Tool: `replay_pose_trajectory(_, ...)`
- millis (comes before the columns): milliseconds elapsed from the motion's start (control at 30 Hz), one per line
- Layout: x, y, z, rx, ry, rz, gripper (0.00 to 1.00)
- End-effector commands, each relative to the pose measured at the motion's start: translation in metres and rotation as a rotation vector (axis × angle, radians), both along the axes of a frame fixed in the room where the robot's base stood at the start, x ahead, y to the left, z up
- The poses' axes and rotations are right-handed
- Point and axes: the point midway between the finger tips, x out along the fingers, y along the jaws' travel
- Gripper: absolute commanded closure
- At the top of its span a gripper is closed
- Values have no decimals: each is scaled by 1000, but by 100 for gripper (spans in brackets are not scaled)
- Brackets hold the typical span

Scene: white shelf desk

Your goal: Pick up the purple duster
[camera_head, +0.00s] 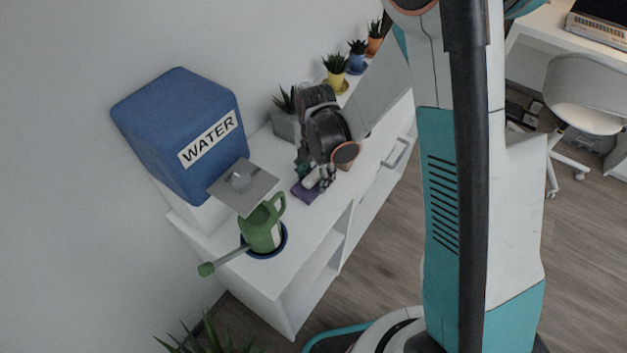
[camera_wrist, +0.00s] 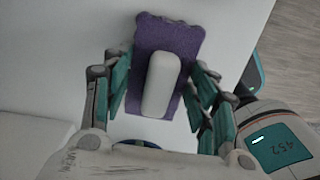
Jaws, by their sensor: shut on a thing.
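The purple duster (camera_wrist: 168,33) has a flat purple pad with wavy ends and a pale, rounded handle (camera_wrist: 160,88) along its middle. In the wrist view it lies lengthwise between the two fingers of my gripper (camera_wrist: 158,78), which is shut on it. In the head view my gripper (camera_head: 318,178) points down over the white desk top, and the purple pad (camera_head: 303,193) shows at its fingertips. Part of the duster is hidden behind the fingers there. I cannot tell whether the pad touches the desk top or is just above it.
A blue water dispenser (camera_head: 185,130) and a green watering can (camera_head: 262,230) stand on the white desk (camera_head: 315,222) to the left of my gripper. A grey planter (camera_head: 285,125) is close behind. Small potted plants (camera_head: 335,80) line the far end.

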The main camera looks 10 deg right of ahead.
Motion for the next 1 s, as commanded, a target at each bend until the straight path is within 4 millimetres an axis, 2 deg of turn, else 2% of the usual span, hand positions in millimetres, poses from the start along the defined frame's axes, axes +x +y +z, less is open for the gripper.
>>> replay_pose_trajectory(267, 0, 0, 6, 0, 0, 0, 70)
replay_pose_trajectory(467, 0, 0, 30, 0, 0, 0, 70)
replay_pose_trajectory(1000, 0, 0, 159, 0, 0, 0, 70)
